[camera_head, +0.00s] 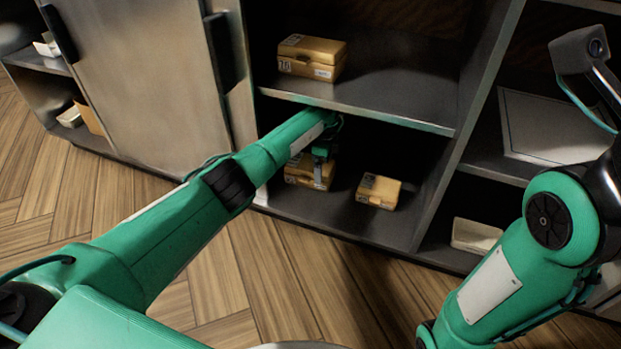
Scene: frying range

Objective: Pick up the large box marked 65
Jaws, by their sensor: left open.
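My left arm reaches into the lower shelf of the open cabinet. My left gripper (322,176) points down, open, in front of a brown cardboard box (296,170). The gripper and forearm hide part of this box, and I cannot read its mark. Whether the fingers touch it cannot be told. A smaller-looking brown box (378,191) sits to its right on the same shelf, its mark too small to read.
The upper shelf's front edge (385,121) runs just above my left wrist. A cabinet divider (462,130) stands right of the boxes. A pale tray (475,236) lies in the right compartment. A metal door (150,75) is at left. Wooden floor is clear in front.

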